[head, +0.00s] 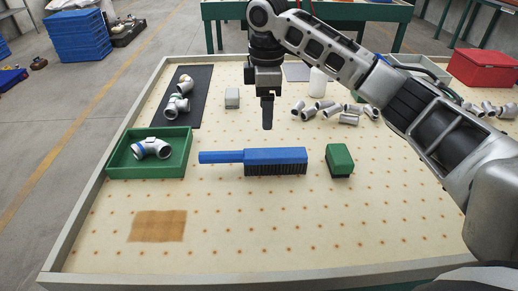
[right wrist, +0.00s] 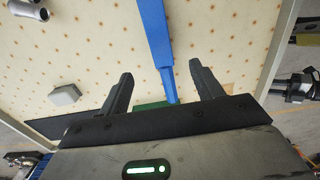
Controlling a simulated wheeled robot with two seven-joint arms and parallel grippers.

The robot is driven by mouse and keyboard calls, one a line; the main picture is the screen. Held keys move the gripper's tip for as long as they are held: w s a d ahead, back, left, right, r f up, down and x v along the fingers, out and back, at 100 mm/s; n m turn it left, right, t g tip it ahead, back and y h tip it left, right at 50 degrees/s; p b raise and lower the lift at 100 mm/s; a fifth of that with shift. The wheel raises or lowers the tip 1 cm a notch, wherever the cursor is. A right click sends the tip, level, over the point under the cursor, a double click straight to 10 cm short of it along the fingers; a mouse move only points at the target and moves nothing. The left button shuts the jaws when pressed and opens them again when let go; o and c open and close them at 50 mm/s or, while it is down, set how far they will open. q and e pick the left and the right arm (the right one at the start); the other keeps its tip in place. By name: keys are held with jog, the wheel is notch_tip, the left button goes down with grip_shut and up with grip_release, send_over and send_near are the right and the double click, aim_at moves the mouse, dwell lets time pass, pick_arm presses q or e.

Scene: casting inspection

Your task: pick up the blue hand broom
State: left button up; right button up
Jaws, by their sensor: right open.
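The blue hand broom (head: 275,157) lies flat on the spotted table top, handle to the left and dark bristles along its front side. Its blue handle also shows in the right wrist view (right wrist: 156,35), running down toward the space between my fingers. My right gripper (head: 267,126) is above the table, just behind the broom in the head view, and apart from it. In the right wrist view its two fingers (right wrist: 161,82) are spread wide with nothing held. My left gripper is not in view.
A green tray (head: 118,172) with metal pipe fittings stands left of the broom handle. A green block-shaped brush (head: 339,160) lies to the right. Several grey fittings (head: 318,108) lie behind, and a dark mat (head: 190,110) at the back left.

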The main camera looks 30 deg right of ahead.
aim_at(258, 153)
notch_tip(258, 153, down, 10)
jog(key=shift+s+a+f+b, duration=0.1)
jog(key=shift+f+b, duration=0.1)
jog(key=shift+b, duration=0.1)
jog(key=f, duration=0.1)
jog(key=a+f, duration=0.1)
jog(key=f, duration=0.1)
jog(key=w+f, duration=0.1)
jog(key=shift+a+f, duration=0.15)
jog(key=shift+f, duration=0.5)
jog(key=shift+c, duration=0.3)
jog(key=c, duration=1.1)
jog(key=shift+c, duration=0.3)
